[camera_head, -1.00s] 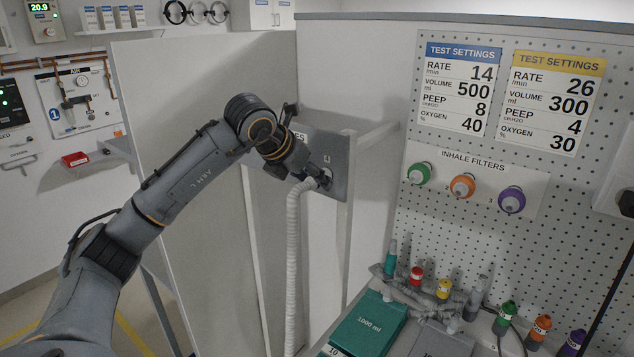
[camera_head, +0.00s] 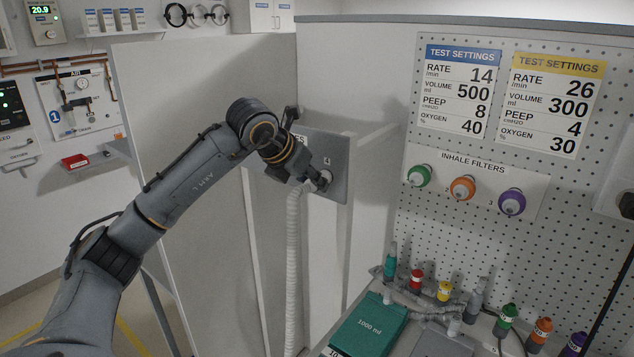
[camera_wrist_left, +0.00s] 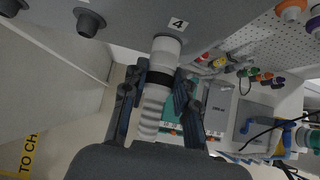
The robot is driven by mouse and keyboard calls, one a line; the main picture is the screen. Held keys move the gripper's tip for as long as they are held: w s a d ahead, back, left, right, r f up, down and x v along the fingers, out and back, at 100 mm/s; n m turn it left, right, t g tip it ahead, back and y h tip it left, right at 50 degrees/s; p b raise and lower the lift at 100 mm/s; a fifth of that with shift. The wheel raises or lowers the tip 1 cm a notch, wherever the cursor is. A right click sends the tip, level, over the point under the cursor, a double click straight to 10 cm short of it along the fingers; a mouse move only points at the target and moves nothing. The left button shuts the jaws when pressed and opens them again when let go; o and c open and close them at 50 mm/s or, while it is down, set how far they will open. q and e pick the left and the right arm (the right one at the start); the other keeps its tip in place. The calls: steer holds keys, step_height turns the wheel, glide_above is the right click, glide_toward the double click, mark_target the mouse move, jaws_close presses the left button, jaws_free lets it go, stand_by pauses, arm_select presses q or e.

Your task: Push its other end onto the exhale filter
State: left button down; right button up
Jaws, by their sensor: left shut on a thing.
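A white corrugated hose (camera_head: 293,260) hangs down beside the grey panel (camera_head: 338,160). In the left wrist view the hose (camera_wrist_left: 154,108) runs between the fingers of my left gripper (camera_wrist_left: 160,85). A black band and a pale cuff (camera_wrist_left: 165,48) show at its upper end, against the panel below the label 4. I cannot tell how firmly the cuff sits there. In the head view my left gripper (camera_head: 316,184) is at the panel's front, shut on the hose. The hose's lower end is out of view. No part is labelled as an exhale filter. My right gripper is not in view.
Dark pegs (camera_wrist_left: 91,21) stand on the panel beside the cuff. Green, orange and purple inhale filters (camera_head: 463,187) hang on the pegboard. Several coloured fittings (camera_head: 444,291) and a green box (camera_head: 370,328) are on the bench. A pale partition (camera_head: 190,150) stands behind my arm.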

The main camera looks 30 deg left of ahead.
arm_select(q)
steer(key=shift+s+f, duration=0.1)
steer(key=shift+f, duration=0.05)
stand_by(0.5)
steer(key=shift+s+a+b, duration=0.15)
steer(key=shift+s+b, duration=0.4)
steer(key=shift+s, duration=0.3)
steer(key=shift+s+b, duration=0.3)
steer(key=shift+s+a+r+b, duration=0.1)
steer(key=shift+s+r+b, duration=0.1)
steer(key=shift+s+b, duration=1)
steer(key=shift+s+p, duration=0.35)
steer(key=shift+p, duration=0.05)
